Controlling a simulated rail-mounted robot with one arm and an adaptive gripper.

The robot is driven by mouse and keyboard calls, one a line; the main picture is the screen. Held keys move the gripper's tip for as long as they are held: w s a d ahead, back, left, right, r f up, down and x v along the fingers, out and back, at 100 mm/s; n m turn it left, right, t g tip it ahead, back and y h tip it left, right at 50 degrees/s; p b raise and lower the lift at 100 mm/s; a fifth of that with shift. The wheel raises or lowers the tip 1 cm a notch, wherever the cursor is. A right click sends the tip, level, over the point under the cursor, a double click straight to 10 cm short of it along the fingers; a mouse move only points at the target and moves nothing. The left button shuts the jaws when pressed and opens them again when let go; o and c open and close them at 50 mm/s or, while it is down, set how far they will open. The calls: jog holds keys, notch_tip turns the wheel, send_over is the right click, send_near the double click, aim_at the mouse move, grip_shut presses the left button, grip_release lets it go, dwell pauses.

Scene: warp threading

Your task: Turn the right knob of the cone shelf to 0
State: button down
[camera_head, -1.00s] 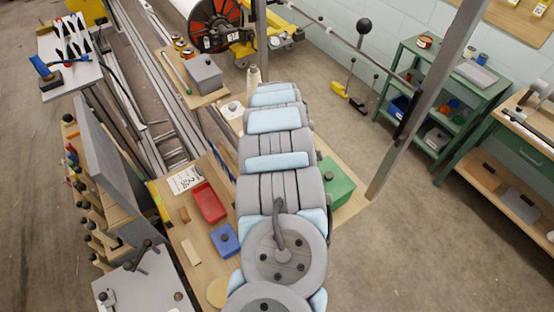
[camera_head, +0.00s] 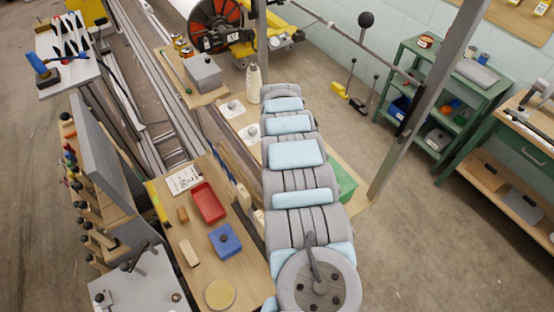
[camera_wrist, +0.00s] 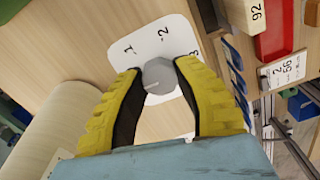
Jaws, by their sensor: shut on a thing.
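In the wrist view, a grey knob (camera_wrist: 160,76) stands on a white dial plate (camera_wrist: 150,45) with the numbers 1, 2 and 3 in sight. The knob has a pale line pointing toward the lower left of the picture; no 0 is visible. My gripper (camera_wrist: 160,68), with yellow ribbed fingers, is shut on this knob, one finger on each side. In the head view, two small knobs on white plates, one at the back (camera_head: 232,107) and one nearer (camera_head: 252,131), sit on a wooden board left of my arm. My gripper is hidden there, and I cannot match the held knob.
A cream cone or roll (camera_wrist: 48,140) lies at lower left in the wrist view. Near my arm in the head view are a red tray (camera_head: 208,204), a blue box (camera_head: 225,241) and a green box (camera_head: 343,180). A grey post (camera_head: 425,95) stands to the right.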

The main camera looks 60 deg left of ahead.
dwell(0.4)
jog(key=c, duration=0.7)
grip_release()
jog(key=shift+r, duration=0.1)
notch_tip(320, 180, up, 12)
jog(key=shift+f, duration=0.15)
